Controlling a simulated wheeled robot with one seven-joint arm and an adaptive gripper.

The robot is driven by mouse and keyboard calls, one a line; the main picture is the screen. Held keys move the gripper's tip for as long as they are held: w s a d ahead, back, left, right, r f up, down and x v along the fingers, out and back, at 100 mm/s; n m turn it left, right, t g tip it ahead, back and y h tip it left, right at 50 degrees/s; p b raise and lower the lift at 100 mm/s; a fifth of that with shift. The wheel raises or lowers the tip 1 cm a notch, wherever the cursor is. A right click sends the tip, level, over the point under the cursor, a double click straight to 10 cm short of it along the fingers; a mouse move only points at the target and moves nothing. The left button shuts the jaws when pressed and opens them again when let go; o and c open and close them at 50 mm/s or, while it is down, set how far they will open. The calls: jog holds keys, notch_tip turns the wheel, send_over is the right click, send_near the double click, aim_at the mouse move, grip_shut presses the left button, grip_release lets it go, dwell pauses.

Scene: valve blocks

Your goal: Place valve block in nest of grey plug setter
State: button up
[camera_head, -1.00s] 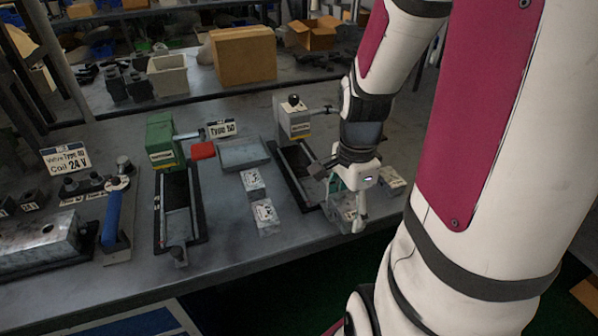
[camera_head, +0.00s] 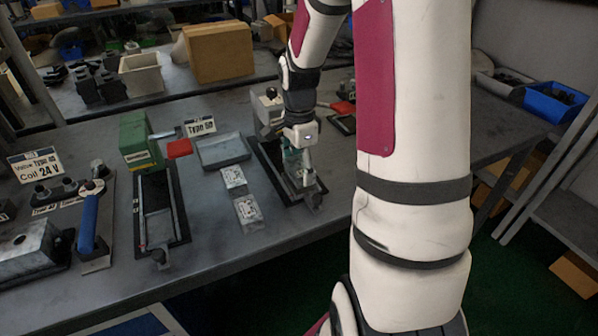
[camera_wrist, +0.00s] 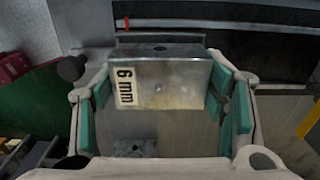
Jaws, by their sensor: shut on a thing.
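My gripper (camera_head: 301,172) is shut on a metal valve block (camera_wrist: 160,82). In the wrist view the block sits between the teal finger pads, with a "6 mm" label on its facing side. In the head view my gripper is over the dark-framed bed of the grey plug setter (camera_head: 266,112), toward its near end. My arm and gripper partly hide the setter and the held block. I cannot tell whether the block touches the bed. Two more valve blocks (camera_head: 233,180) (camera_head: 249,213) lie on the bench to the left.
A green plug setter (camera_head: 137,142) with a long bed stands farther left. A grey tray (camera_head: 221,152) and a "Type 60" sign (camera_head: 201,128) are behind the loose blocks. A blue-handled tool (camera_head: 88,224) is at far left. The bench (camera_head: 345,185) is clear right of the grey setter.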

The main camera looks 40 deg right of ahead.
jog(key=shift+f, duration=0.85)
jog(key=shift+f, duration=0.2)
jog(key=o, duration=1.5)
jog(key=shift+r, duration=0.15)
